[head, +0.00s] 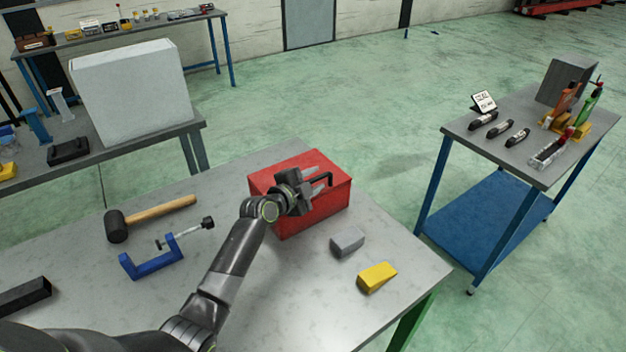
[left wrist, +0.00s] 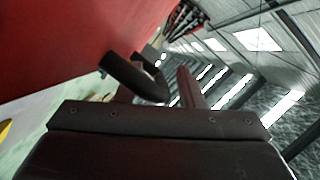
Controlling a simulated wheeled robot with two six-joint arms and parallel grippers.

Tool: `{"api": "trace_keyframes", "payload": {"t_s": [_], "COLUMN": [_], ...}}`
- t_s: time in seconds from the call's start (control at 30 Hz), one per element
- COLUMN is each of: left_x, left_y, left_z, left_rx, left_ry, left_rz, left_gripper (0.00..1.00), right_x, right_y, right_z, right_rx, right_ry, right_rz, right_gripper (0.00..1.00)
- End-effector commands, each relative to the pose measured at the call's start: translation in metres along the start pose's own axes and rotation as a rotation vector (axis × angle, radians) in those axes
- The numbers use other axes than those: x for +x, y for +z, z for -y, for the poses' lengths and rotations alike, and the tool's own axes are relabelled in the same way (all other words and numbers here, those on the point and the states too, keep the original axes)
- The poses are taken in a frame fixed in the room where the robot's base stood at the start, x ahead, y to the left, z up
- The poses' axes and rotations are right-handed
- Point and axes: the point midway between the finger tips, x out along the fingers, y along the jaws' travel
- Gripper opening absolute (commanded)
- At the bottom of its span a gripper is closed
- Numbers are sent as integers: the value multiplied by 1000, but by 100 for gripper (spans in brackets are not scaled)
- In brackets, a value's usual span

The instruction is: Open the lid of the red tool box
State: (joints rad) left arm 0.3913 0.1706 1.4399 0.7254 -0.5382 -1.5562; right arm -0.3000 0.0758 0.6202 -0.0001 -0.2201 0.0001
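The red tool box (head: 335,200) stands on the grey workbench, and its lid looks closed. A black handle (head: 327,178) sits on its top. My left gripper (head: 316,180) is over the top of the box at the handle, with its two fingers apart. In the left wrist view, the red box surface (left wrist: 60,40) fills the upper left. The bent black handle (left wrist: 128,75) shows there in front of and partly between the spread fingers (left wrist: 157,88). I cannot tell whether a finger touches it. My right gripper is not in view.
On the workbench (head: 240,315) are a mallet (head: 150,212), a blue clamp (head: 150,262), a grey block (head: 347,241) and a yellow wedge (head: 376,277). A blue-legged side table (head: 500,145) with tools stands to the right. A large grey box (head: 135,95) stands behind left.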

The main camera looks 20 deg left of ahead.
Motion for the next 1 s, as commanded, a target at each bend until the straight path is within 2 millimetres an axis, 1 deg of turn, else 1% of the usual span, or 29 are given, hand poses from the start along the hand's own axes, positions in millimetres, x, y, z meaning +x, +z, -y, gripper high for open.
{"api": "trace_keyframes", "payload": {"t_s": [0.17,0.43,0.77,0.87,1.0], "left_x": [0,0,0,-1,-2], "left_y": [0,0,0,-1,-3], "left_z": [0,0,1,4,13], "left_rx": [0,0,-1,-11,-49], "left_ry": [0,0,1,5,21], "left_rz": [0,0,0,0,0], "left_gripper": [34,0,0,0,0], "right_x": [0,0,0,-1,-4], "right_y": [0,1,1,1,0], "right_z": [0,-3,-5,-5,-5], "right_rx": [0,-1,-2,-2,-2], "right_ry": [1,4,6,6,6], "right_rz": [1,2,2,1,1], "right_gripper": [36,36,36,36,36]}}
